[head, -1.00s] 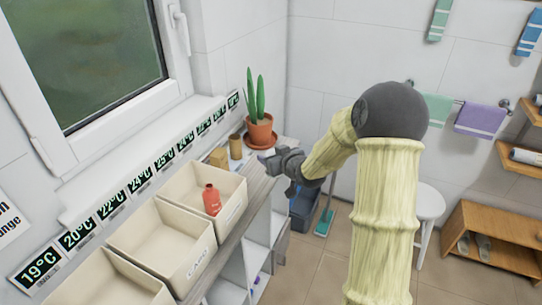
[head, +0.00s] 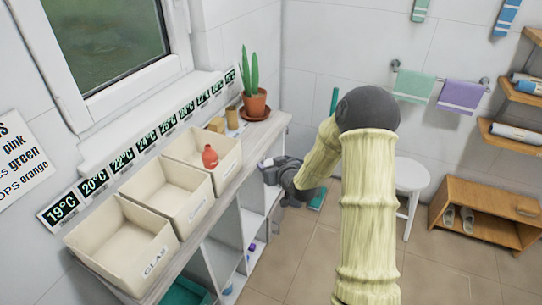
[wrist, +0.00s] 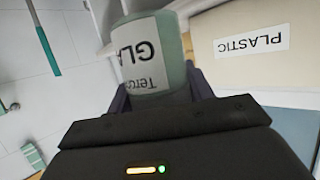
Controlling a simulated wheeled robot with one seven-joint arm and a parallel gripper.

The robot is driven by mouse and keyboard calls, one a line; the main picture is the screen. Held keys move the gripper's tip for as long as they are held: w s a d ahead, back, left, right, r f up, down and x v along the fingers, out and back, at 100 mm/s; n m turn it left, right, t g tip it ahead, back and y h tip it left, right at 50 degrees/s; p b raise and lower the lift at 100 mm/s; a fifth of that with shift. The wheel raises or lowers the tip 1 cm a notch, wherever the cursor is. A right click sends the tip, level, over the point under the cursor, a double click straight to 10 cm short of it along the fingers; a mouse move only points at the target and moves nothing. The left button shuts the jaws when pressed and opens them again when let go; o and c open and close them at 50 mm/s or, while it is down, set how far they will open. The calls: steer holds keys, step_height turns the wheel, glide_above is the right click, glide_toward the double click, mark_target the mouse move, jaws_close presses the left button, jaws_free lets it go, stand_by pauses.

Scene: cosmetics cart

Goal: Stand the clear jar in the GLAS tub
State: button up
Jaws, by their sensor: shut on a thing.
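The clear jar (wrist: 155,62), greenish with a white label reading "GLA", shows in the wrist view between the fingers of my gripper (wrist: 160,95), which is shut on it. In the head view my gripper (head: 266,172) is beside the right side of the cart, near its far end; the jar cannot be made out there. The GLAS tub (head: 150,262), cream with its name on the front, stands at the near left end of the cart top. Its visible inside looks empty. My gripper is well away from it, beyond the other tubs.
A middle tub (head: 195,212) looks empty. The far tub (head: 228,170) holds a red bottle (head: 210,156); the wrist view shows a PLASTIC label (wrist: 238,45) close to the jar. A potted cactus (head: 254,103) stands at the far end. A white stool (head: 412,175) stands right.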

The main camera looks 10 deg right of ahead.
steer(key=s+f+m+h, duration=0.1)
steer(key=s+f, duration=0.1)
steer(key=f, duration=0.3)
steer(key=s+f+m+h, duration=0.1)
steer(key=s+f, duration=0.2)
steer(key=f, duration=0.3)
steer(key=s+d+f+h, duration=0.1)
steer(key=s+f, duration=0.1)
steer(key=f, duration=0.4)
steer(key=shift+s+m+h, duration=0.25)
steer(key=shift+m+h, duration=0.05)
steer(key=shift+m, duration=0.1)
steer(key=shift+d, duration=0.15)
steer(key=shift+w+d, duration=0.15)
steer(key=shift+d, duration=0.7)
steer(key=shift+s, duration=0.2)
